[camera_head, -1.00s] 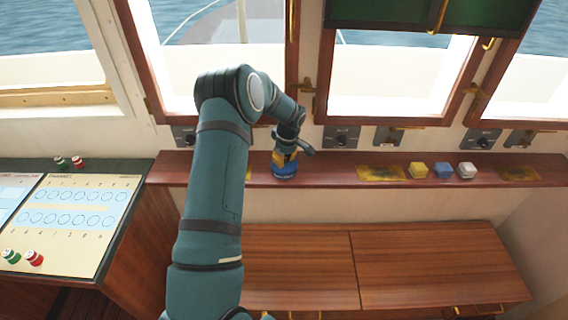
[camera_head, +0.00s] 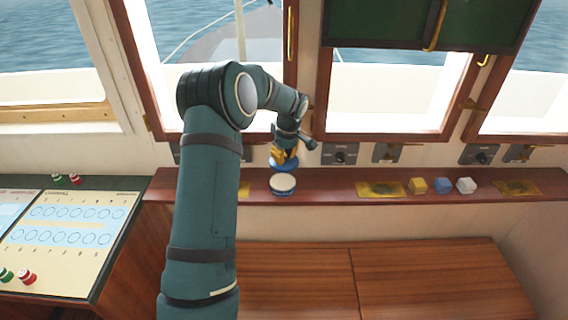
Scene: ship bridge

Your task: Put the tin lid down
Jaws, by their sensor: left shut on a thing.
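My left gripper (camera_head: 284,154) is shut on the blue tin lid (camera_head: 283,165) above the wooden shelf under the windows. The lid is held just behind and above a round blue tin (camera_head: 283,190), whose pale whitish top shows. A small gap in the picture separates lid and tin. My left arm covers part of the shelf to the left of them. My right gripper is not in view.
The shelf between tin and patch is clear. A chart console (camera_head: 75,235) with red and green pieces is at left.

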